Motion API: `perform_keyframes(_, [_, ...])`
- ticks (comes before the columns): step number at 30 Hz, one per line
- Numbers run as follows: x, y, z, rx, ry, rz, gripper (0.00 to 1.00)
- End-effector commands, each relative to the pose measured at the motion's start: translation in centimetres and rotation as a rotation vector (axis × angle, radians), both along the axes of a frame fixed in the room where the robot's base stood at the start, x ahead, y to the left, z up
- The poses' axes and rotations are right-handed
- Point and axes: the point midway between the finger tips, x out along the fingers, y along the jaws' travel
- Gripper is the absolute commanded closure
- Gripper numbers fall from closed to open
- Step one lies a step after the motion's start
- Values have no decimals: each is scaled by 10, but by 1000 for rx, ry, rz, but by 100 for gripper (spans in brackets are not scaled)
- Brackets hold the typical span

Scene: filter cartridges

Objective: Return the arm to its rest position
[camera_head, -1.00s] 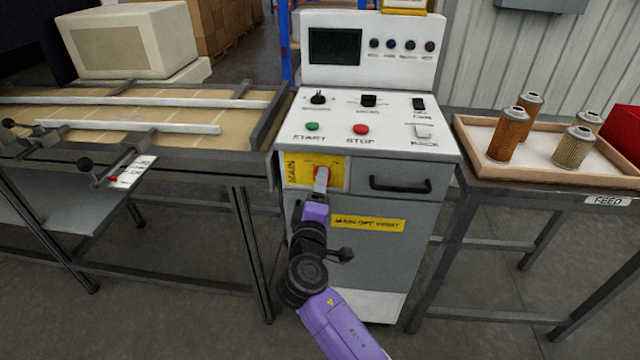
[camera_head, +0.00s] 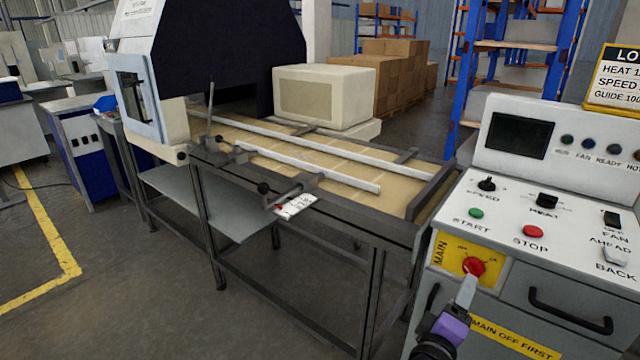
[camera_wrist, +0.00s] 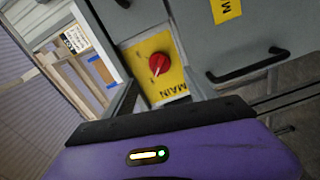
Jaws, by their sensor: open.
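My gripper (camera_head: 466,292) is open and empty, at the front of the control cabinet (camera_head: 515,297). Its pale fingers point up at the red main switch knob (camera_head: 474,266) on a yellow plate and overlap its lower edge in the head view. I cannot tell whether they touch it. In the wrist view the red knob (camera_wrist: 159,64) stands clear, with its yellow plate around it, beyond my purple gripper body. Most of my arm is below the head view's frame.
A conveyor table (camera_head: 396,227) with guide rails and clamp levers stands left of the cabinet. A drawer handle (camera_head: 570,311) sticks out right of the switch. A blue rack (camera_head: 566,75) and stacked boxes (camera_head: 395,75) are behind. Open floor (camera_head: 130,290) lies at the left.

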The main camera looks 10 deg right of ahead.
Motion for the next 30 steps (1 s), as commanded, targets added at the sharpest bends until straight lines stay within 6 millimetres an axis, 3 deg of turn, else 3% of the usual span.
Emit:
perform_keyframes(5, [14, 12, 3, 29, -38, 76, 35])
perform_keyframes(9, [30, 41, 8, 135, -129, 241, 35])
perform_keyframes(14, [15, 82, -5, 299, -197, 436, 35])
perform_keyframes(20, [-33, 129, -17, 520, -270, 624, 35])
perform_keyframes(24, [-85, 158, -15, 699, -330, 725, 35])
perform_keyframes(30, [-162, 183, 4, 941, -419, 792, 35])
